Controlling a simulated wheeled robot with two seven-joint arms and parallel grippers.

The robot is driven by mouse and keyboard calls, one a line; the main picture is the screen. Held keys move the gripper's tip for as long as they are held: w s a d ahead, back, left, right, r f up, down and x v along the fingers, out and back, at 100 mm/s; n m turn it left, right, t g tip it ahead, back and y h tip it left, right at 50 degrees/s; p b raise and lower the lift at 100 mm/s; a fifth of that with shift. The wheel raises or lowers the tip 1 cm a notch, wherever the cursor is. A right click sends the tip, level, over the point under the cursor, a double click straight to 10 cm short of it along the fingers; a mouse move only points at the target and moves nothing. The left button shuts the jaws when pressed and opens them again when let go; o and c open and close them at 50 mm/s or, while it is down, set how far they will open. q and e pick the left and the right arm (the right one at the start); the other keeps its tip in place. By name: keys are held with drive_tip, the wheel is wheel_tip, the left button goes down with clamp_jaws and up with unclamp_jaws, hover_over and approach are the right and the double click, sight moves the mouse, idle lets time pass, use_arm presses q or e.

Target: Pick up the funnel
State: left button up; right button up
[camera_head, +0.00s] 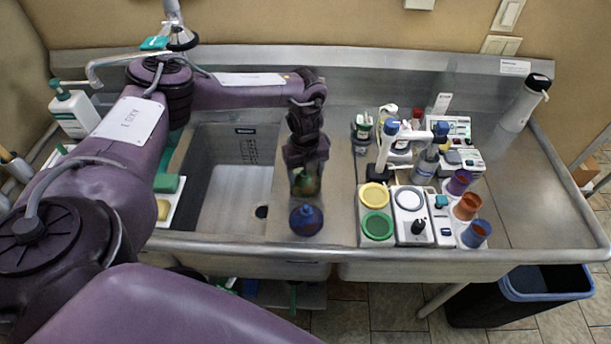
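I cannot make out with certainty which thing is the funnel. My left gripper (305,164) points down over the steel strip right of the sink basin. A small green-and-amber thing (306,184) shows right at its fingertips; its shape is partly hidden, and I cannot tell whether the fingers touch it. A rounded dark blue vessel (307,219) stands just in front of it, near the counter's front edge. The fingers are too dark and small to tell open from shut. My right gripper is not in view.
An empty sink basin (236,193) lies left of the gripper. On the right, trays hold bottles, a yellow ring (374,195), a green ring (377,225), and purple (459,181), orange (467,206) and blue (477,234) cups.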

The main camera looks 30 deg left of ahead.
use_arm(q)
drive_tip(key=shift+s, duration=0.1)
drive_tip(key=c, duration=0.7)
drive_tip(key=shift+r, duration=0.1)
drive_tip(key=shift+c, duration=0.5)
